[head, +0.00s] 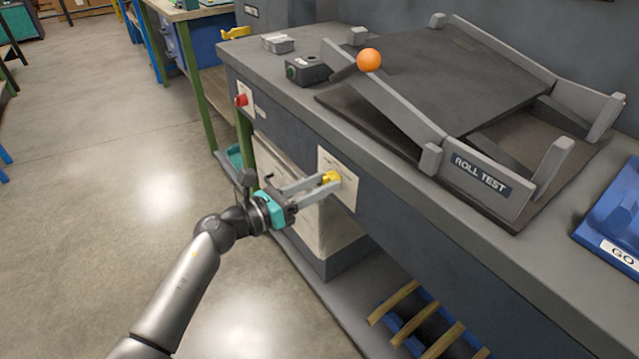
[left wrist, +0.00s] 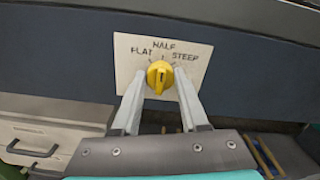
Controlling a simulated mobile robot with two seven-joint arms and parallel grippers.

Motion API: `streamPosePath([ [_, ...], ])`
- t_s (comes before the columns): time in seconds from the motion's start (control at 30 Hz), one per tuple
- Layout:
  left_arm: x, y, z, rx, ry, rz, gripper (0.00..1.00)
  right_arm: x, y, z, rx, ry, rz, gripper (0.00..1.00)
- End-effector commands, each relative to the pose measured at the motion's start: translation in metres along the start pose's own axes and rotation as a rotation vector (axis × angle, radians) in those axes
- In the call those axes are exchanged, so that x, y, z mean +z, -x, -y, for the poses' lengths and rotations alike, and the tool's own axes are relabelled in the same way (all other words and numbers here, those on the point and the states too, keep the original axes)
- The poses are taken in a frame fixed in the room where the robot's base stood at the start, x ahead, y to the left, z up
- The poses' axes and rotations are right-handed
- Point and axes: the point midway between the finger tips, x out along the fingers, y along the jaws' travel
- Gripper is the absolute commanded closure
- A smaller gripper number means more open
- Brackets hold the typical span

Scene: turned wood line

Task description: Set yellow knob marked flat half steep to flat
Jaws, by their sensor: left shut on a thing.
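The yellow knob (head: 331,178) sits on a pale plate (head: 346,186) on the bench's front face. In the left wrist view the knob (left wrist: 160,76) shows close up, with FLAT lettered at its left, HALF above and STEEP at its right. A dark mark on the knob looks near upright; I cannot tell the exact setting. My left gripper (head: 328,182) reaches in from the left and is shut on the knob, one finger on each side, also in the left wrist view (left wrist: 159,88). My right gripper is out of view.
On the bench top a grey tilting board marked ROLL TEST (head: 481,176) stands with an orange ball (head: 369,60) at its left rail. A red button (head: 241,100) is on the front face, left of the plate. A blue GO pad (head: 606,215) is at right. The floor at left is clear.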

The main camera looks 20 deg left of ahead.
Motion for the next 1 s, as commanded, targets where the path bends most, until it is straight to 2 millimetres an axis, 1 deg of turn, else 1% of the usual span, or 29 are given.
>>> streamPosePath([
  [0.03,0.0,0.0,0.0,0.0,0.0,0.0,0.69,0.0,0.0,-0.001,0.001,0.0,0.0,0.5],
  [0.3,0.0,0.0,0.0,0.0,0.0,-0.001,0.99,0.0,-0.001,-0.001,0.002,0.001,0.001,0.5],
  [0.57,0.0,0.0,0.0,0.0,0.005,-0.001,1.0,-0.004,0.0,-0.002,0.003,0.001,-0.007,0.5],
  [0.73,0.001,0.001,0.0,0.0,0.047,-0.002,1.0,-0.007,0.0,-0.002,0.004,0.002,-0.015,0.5],
  [0.8,0.001,0.001,-0.001,0.001,0.077,-0.003,1.0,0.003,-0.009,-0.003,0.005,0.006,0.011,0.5],
  [1.0,0.001,0.001,-0.001,0.001,0.217,-0.004,1.0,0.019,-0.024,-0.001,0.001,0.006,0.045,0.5],
])
